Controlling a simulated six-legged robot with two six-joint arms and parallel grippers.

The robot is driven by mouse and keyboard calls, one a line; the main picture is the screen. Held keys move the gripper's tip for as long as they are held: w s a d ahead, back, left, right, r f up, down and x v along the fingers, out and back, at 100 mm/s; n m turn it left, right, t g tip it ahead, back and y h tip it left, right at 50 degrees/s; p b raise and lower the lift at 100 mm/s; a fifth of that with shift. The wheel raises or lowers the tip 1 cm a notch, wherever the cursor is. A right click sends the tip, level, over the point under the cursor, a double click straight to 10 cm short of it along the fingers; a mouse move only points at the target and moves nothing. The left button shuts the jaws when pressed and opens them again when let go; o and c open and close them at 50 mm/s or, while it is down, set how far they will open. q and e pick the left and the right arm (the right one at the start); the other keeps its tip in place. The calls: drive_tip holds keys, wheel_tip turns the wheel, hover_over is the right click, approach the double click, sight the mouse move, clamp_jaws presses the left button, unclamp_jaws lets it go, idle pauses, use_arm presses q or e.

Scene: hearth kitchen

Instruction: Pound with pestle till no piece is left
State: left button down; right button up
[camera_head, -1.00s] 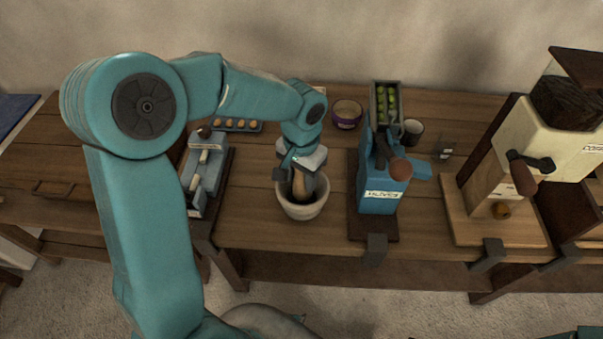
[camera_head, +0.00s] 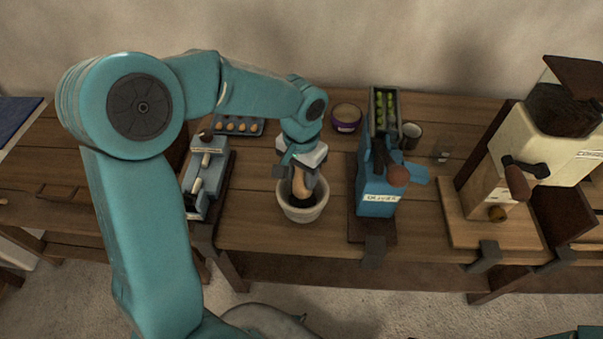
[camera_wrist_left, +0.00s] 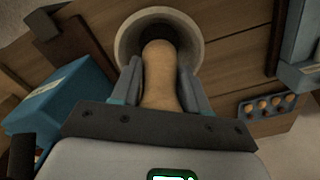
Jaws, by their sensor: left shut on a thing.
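The pestle (camera_head: 300,185) is a pale wooden rod held nearly upright in my left gripper (camera_head: 301,172). Its lower end is inside the grey stone mortar (camera_head: 303,213), which stands near the front edge of the wooden bench. In the left wrist view the pestle (camera_wrist_left: 160,80) lies between the two fingers of my left gripper (camera_wrist_left: 160,88) and points into the round mortar (camera_wrist_left: 122,40). The mortar's interior looks dark in the head view. I cannot tell whether any pieces lie in it, because the pestle and gripper hide most of it. My right gripper is not in view.
A blue hand-cranked machine (camera_head: 378,200) with a hopper of green olives (camera_head: 385,108) stands close right of the mortar. A grey device (camera_head: 205,175) stands left. Behind are a blue tray of several brown pieces (camera_head: 238,125), a purple bowl (camera_head: 346,119) and a cup (camera_head: 411,135). A cream grinder (camera_head: 520,150) stands farther right.

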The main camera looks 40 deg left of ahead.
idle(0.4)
use_arm(q)
drive_tip(key=shift+f+b, duration=2.15)
drive_tip(key=shift+f, duration=0.35)
drive_tip(key=shift+r+p, duration=1.9)
drive_tip(key=shift+r, duration=0.55)
wheel_tip(320, 180, up, 7)
drive_tip(key=p, duration=0.5)
